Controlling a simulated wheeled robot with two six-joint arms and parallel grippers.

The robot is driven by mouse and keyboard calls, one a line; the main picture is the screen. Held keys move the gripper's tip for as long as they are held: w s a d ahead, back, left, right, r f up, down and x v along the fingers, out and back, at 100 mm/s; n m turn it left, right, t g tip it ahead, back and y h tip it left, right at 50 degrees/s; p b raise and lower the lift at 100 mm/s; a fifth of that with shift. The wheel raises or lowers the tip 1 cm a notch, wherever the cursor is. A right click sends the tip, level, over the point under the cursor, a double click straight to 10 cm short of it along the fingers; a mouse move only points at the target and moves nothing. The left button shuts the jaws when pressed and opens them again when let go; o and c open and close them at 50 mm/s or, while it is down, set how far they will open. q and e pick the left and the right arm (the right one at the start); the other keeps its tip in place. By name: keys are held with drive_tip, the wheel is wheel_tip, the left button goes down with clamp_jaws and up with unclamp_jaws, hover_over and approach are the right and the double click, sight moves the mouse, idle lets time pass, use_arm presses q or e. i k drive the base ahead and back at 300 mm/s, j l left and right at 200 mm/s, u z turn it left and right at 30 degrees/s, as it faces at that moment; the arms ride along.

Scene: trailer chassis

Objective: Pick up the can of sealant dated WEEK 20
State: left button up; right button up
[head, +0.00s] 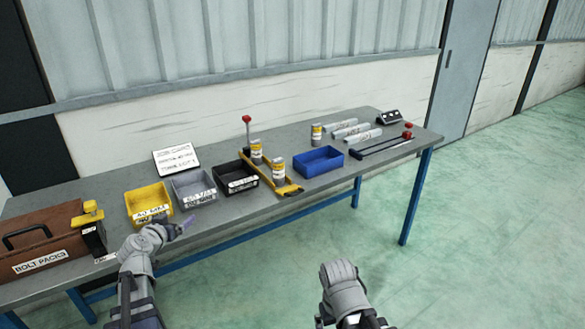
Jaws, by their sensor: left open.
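Three small cans with yellow-and-white labels stand upright on the grey workbench (222,226). One can (256,152) is at the back by the yellow clamp-like tool, and a second can (278,169) is in front of it to the right. A third can (316,133) stands further back, behind the blue bin. The dates are too small to read, so I cannot tell which is WEEK 20. My left gripper (187,224) is open and empty near the bench's front edge, well left of the cans. My right arm shows at the bottom centre; its jaws do not show.
Yellow (149,204), grey (193,189), black (235,177) and blue (318,162) bins line the bench. The yellow tool (284,189) with a red knob lies beside the cans. A brown case (42,243) is at left. Pale bars and dark rods lie at right.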

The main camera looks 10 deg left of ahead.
sight(278, 163)
drive_tip(key=i+l+z, duration=0.15)
drive_tip(key=i, duration=0.25)
drive_tip(key=i+l+z, duration=0.2)
drive_tip(key=i+l, duration=0.15)
